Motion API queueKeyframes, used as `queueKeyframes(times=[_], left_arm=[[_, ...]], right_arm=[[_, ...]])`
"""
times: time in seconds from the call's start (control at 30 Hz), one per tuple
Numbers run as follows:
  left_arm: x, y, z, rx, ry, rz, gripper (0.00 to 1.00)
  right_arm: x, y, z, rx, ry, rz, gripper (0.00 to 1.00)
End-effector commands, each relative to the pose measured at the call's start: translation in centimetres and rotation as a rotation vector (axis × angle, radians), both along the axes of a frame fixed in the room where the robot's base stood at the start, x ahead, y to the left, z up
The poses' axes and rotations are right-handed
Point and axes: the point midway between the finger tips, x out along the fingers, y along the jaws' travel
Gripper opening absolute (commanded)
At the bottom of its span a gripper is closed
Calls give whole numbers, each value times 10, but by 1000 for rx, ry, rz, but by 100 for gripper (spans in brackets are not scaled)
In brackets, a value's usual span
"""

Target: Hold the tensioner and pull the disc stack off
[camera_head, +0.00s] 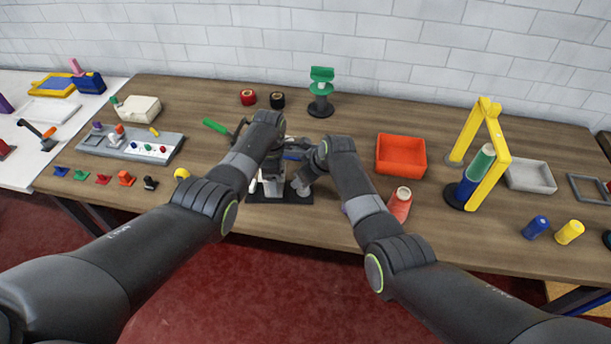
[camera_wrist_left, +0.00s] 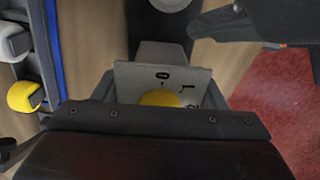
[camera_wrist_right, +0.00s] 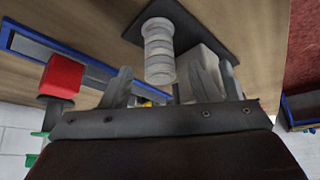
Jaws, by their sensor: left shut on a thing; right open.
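The tensioner is a grey block on a dark base plate (camera_head: 272,197) near the front middle of the table. In the left wrist view, its grey face (camera_wrist_left: 190,78) shows slots and a yellow round part (camera_wrist_left: 160,98). My left gripper (camera_head: 268,172) is shut on the tensioner; its arm hides much of it. The disc stack (camera_wrist_right: 160,55) is a pale ribbed column beside the grey block (camera_wrist_right: 200,68). My right gripper (camera_wrist_right: 162,88) is open, with one finger on each side of the stack.
A red tray (camera_head: 400,155) and a coral spool (camera_head: 400,204) lie right of my right arm. A yellow frame (camera_head: 484,150) stands further right. A green-topped stand (camera_head: 321,92) is behind. A grey parts tray (camera_head: 130,146) is at left.

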Motion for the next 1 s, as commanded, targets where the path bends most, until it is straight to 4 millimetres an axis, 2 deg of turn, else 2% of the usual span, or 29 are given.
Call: queueKeyframes(times=[0.47,0.83,0.87,1.0], left_arm=[[0,0,0,0,-1,0,30],[0,0,1,0,-1,0,30],[0,0,1,0,-1,0,30],[0,0,1,0,-1,0,30]], right_arm=[[2,2,-5,0,0,-1,55],[2,2,-5,0,0,-1,7],[2,2,-5,0,0,-1,25],[2,1,-5,-1,-1,-2,7]])
